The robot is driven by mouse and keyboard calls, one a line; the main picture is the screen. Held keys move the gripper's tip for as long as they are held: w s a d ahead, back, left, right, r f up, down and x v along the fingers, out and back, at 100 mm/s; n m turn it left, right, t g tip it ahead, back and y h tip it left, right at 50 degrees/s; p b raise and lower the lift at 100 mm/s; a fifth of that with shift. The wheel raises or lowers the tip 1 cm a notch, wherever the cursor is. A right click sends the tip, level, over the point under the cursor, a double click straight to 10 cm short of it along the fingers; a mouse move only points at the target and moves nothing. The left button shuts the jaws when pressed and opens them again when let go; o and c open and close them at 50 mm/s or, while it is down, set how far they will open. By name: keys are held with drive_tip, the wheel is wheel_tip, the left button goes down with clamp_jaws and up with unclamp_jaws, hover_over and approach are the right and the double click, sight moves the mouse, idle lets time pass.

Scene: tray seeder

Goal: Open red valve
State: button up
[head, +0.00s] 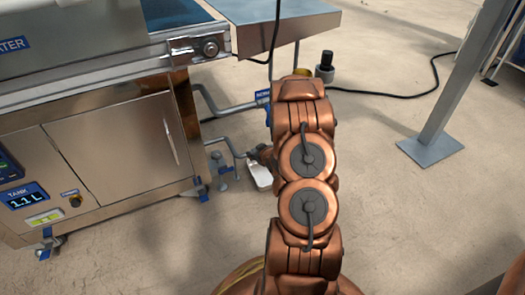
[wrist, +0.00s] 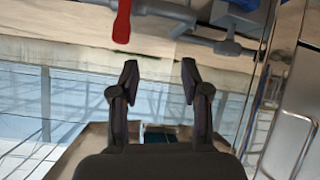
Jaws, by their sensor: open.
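The red valve handle (wrist: 122,22) shows at the top of the wrist view, left of centre, hanging down from a grey pipe (wrist: 165,10). Its upper end is cut off by the frame edge. My gripper (wrist: 160,75) is open and empty, its two dark fingers apart. The handle lies beyond the fingertips, above the left finger in the picture, and is not between the fingers. In the head view my copper arm covers the area beside the machine, and I cannot make out the red handle there.
A steel machine (head: 110,145) stands at the left, with grey pipes (head: 235,107) along its right side. A grey post (head: 450,90) stands at the right on a square foot. A black cable (head: 400,123) lies on the floor. Open floor lies between arm and post.

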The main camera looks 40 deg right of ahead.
drive_tip(key=s+d+f+m+t+h+b, duration=0.1)
drive_tip(key=s+d+f+m+t+h, duration=0.1)
drive_tip(key=s+d+f+m+t, duration=0.25)
drive_tip(key=w+d+n+t+b, duration=0.1)
drive_tip(key=w+b, duration=0.1)
drive_tip(key=w, duration=0.4)
drive_tip(key=shift+w+d+r+b, duration=0.15)
drive_tip(key=shift+w+r+b, duration=0.15)
drive_tip(key=shift+b, duration=0.1)
idle(0.3)
drive_tip(key=shift+n+t, duration=0.25)
drive_tip(key=shift+c, duration=0.3)
clamp_jaws()
